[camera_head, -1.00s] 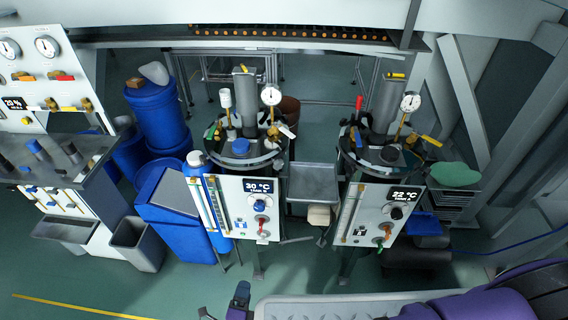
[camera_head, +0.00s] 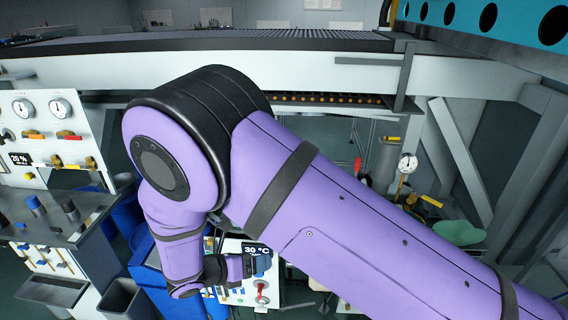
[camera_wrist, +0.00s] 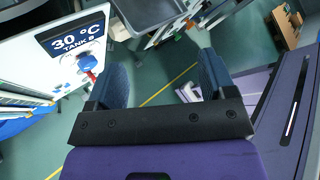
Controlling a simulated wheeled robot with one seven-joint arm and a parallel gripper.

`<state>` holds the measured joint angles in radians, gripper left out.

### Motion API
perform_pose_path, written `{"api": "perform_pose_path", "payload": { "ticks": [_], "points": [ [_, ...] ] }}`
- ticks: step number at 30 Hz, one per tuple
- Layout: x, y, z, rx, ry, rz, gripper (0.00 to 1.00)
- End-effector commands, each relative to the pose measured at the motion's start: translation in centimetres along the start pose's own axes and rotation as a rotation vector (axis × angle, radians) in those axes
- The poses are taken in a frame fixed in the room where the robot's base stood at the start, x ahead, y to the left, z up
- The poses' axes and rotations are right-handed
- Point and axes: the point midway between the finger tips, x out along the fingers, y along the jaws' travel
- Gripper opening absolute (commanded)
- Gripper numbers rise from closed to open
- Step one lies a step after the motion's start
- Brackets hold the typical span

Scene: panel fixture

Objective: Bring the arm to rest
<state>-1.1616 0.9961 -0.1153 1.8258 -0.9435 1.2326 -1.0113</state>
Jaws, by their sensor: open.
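My arm (camera_head: 370,235), purple with black joints, reaches from the lower right of the head view up to a bend at left, then down in front of the Tank B panel (camera_head: 233,248). My gripper (camera_wrist: 163,72) is open, with two dark blue fingers apart and nothing between them in the wrist view. In the head view the gripper end is small and partly blends with the panel. In the wrist view the white Tank B panel (camera_wrist: 45,62), reading 30 °C, with a blue knob (camera_wrist: 86,62), is left of the fingers.
A gauge panel (camera_head: 45,125) and a bench (camera_head: 60,215) stand at left in the head view. Tank A's gauge (camera_head: 408,163) shows behind my arm at right. A beam (camera_head: 220,75) crosses above. Green floor (camera_wrist: 165,88) shows between the fingers.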

Motion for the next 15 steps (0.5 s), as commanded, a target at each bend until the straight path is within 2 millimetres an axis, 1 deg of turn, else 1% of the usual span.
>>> {"api": "perform_pose_path", "payload": {
  "ticks": [1,5,6,11,12,14,15],
  "points": [
    [0.4,-1.4,2.0,0.069,0.05,-0.009,0.77],
    [1.3,-4.9,5.9,0.237,0.167,-0.035,0.77],
    [1.6,-6.0,7.0,0.289,0.201,-0.044,0.77],
    [2.9,-10.8,11.1,0.501,0.334,-0.084,0.77],
    [3.3,-12.1,12.0,0.555,0.366,-0.095,0.77],
    [3.7,-14.0,13.2,0.636,0.413,-0.111,0.77],
    [4.0,-15.3,13.9,0.689,0.444,-0.123,0.77]
  ]
}}
